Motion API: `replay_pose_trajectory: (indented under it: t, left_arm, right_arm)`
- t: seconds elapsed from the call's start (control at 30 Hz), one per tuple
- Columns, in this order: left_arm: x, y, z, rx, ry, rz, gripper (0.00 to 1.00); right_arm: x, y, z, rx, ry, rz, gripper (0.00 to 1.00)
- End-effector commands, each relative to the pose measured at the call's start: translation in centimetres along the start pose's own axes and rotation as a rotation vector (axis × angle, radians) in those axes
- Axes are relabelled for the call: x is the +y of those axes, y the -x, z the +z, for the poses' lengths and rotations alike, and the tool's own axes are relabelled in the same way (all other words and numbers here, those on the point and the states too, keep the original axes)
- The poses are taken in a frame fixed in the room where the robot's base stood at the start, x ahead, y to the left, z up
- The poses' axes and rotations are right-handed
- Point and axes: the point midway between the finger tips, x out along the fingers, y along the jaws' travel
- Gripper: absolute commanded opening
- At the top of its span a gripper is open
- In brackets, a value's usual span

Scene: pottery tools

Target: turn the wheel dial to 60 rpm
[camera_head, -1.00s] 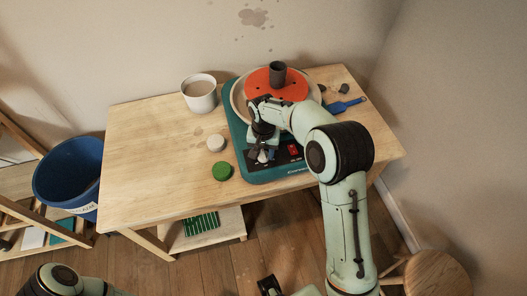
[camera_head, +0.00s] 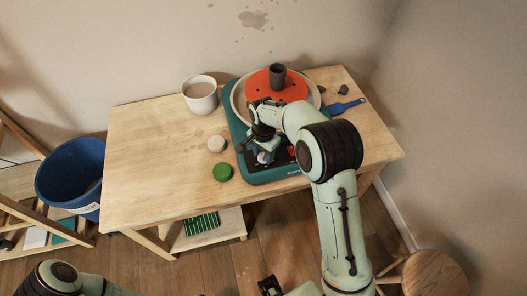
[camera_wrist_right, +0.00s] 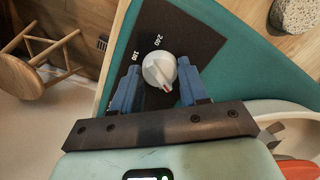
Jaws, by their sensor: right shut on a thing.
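The wheel dial (camera_wrist_right: 158,70) is a pale grey round knob with a raised grip and a red mark, on a dark panel (camera_wrist_right: 185,35) of the teal pottery wheel (camera_head: 235,119). The red mark points toward the lower right in the right wrist view. The printed numbers 180 and 240 show beside the dial; other markings are hidden. My right gripper (camera_head: 262,152) is at the wheel's front panel, its blue fingers (camera_wrist_right: 159,82) on either side of the dial and shut on it.
The wheel's orange disc (camera_head: 262,88) carries a dark cylinder (camera_head: 277,75). A red switch (camera_head: 292,150) is close to my right gripper. A white cup (camera_head: 200,97), a pale round piece (camera_head: 216,144) and a green one (camera_head: 222,172) stand left of the wheel. The table's left side is clear.

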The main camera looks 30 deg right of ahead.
Motion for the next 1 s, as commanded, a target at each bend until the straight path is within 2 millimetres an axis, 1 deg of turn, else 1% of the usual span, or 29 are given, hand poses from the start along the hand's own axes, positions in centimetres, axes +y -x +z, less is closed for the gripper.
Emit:
replay_pose_trajectory:
  t: [0.2, 0.5, 0.7, 1.0]
  left_arm:
    - [0.4, 1.0, -0.3, 0.005, -0.002, 0.002, 0.42]
    - [0.9, 1.8, -0.6, 0.01, -0.004, 0.004, 0.42]
    - [1.0, 2.1, -0.7, 0.012, -0.004, 0.004, 0.42]
    - [1.1, 2.2, -0.7, 0.013, -0.005, 0.004, 0.42]
  right_arm:
    - [-0.1, 0.2, 0.0, 0.001, -0.192, 0.0, 0.13]
    - [-0.1, 0.1, 0.0, 0.001, -0.384, -0.001, 0.13]
    - [-0.1, 0.1, 0.0, 0.0, -0.453, 0.0, 0.13]
    - [0.0, 0.0, 0.0, 0.0, -0.484, 0.0, 0.13]
